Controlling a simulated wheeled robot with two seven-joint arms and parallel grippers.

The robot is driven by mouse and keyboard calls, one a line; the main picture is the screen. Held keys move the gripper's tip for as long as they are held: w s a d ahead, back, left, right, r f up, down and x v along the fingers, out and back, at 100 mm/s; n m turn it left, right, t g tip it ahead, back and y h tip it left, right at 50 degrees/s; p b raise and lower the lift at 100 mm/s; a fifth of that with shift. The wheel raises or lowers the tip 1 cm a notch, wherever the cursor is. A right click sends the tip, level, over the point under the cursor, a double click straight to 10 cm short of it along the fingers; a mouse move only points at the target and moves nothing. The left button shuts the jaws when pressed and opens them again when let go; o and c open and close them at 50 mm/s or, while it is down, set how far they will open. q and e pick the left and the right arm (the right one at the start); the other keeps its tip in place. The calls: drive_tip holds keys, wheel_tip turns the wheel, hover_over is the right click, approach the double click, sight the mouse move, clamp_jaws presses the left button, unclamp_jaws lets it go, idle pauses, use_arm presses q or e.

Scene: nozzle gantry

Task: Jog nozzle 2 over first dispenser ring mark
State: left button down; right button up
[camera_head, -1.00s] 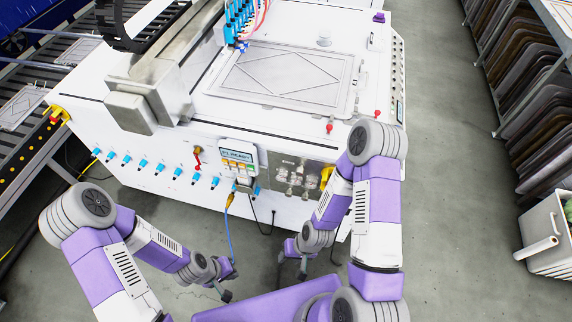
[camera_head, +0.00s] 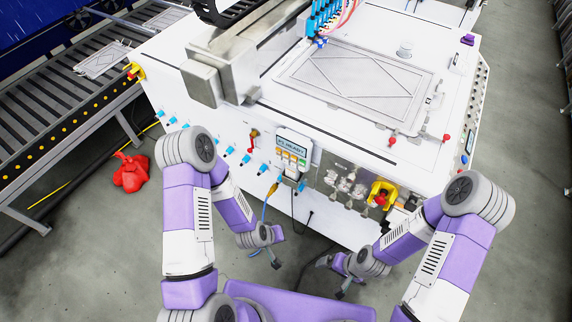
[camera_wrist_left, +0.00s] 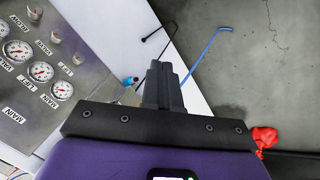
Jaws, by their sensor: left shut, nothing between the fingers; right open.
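The bank of blue nozzles (camera_head: 325,18) hangs under the gantry (camera_head: 235,52) at the top of the head view, by the far-left corner of the framed plate (camera_head: 362,85). The plate bears thin diamond-shaped lines; I cannot make out a ring mark or which nozzle is number 2. A button pendant (camera_head: 293,148) with a lit screen is on the machine's front. My left gripper (camera_head: 276,263) is low in front of the machine, below the pendant; in the left wrist view its fingers (camera_wrist_left: 162,85) are shut and empty. My right gripper (camera_head: 341,294) is low to its right, open and touching nothing.
A yellow-and-red switch (camera_head: 381,194) is on the machine's front, near pressure gauges (camera_wrist_left: 41,71). A roller conveyor (camera_head: 60,115) runs at the left. A red object (camera_head: 131,173) lies on the floor beside it. Cables hang below the pendant. Floor at right is clear.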

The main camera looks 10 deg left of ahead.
sight(286, 161)
use_arm(q)
drive_tip(key=w+a+f+n+t+y+b, duration=0.1)
drive_tip(key=w+n+t+y+b, duration=0.15)
drive_tip(key=w, duration=0.35)
drive_tip(key=w+a+f+n+t+y+b, duration=0.1)
drive_tip(key=w+a+n+t+y+b, duration=0.1)
drive_tip(key=w+t, duration=0.25)
drive_tip(key=w+a+r+n+t+y+b, duration=0.3)
drive_tip(key=w+r+n+t+y+b, duration=0.1)
drive_tip(key=w+r+n+y, duration=0.1)
drive_tip(key=shift+a+r+y+b, duration=0.25)
drive_tip(key=shift+r+y+b, duration=0.1)
drive_tip(key=shift+r+y, duration=0.25)
drive_tip(key=shift+w+n, duration=0.1)
drive_tip(key=shift+n, duration=0.15)
drive_tip(key=w+d+b, duration=0.1)
drive_tip(key=w+d, duration=0.2)
drive_tip(key=w, duration=0.5)
drive_tip(key=shift+b, duration=0.35)
drive_tip(key=shift+w, duration=0.1)
idle(0.4)
